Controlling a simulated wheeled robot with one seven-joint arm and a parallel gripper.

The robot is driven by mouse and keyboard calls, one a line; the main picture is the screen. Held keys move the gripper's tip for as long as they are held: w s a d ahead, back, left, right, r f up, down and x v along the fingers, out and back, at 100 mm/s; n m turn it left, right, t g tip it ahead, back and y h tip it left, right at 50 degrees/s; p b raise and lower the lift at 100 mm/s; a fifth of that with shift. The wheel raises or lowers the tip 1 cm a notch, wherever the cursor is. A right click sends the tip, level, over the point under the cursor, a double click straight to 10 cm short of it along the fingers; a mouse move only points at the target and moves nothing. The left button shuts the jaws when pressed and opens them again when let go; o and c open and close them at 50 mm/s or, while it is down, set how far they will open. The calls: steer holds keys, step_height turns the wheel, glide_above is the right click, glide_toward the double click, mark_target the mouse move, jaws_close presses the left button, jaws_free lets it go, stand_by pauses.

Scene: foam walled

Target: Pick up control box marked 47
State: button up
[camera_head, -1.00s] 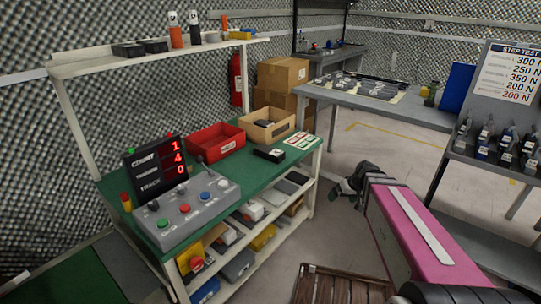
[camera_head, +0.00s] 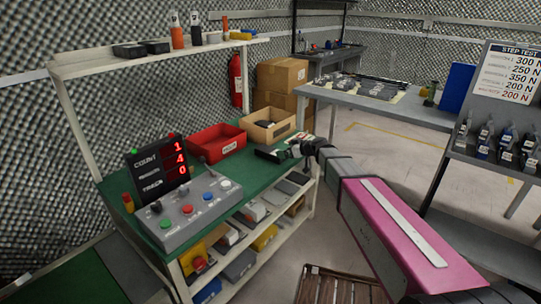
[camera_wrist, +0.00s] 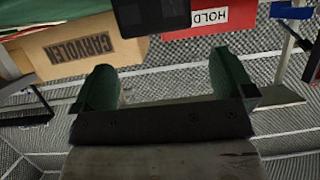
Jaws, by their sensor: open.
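A small flat black box (camera_head: 270,154) lies on the green bench top near its front right corner. No number can be read on it, so I cannot tell whether it is the control box marked 47. My gripper (camera_head: 297,149) is at the bench's right end, just right of this box. In the wrist view my gripper (camera_wrist: 165,85) has its two green fingers wide apart with nothing between them. A dark box-shaped thing (camera_wrist: 150,12), probably the same box, shows at the top edge there, beyond the fingertips and partly cut off.
A red bin (camera_head: 212,148) and an open cardboard box (camera_head: 255,134) stand behind the black box. A grey button panel (camera_head: 190,220) and a count display (camera_head: 157,168) stand to the left. The floor to the right is mostly clear.

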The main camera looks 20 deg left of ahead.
mark_target(271, 154)
steer(key=x, duration=0.3)
steer(key=f+x, duration=0.1)
steer(key=x, duration=0.2)
steer(key=c, duration=1.2)
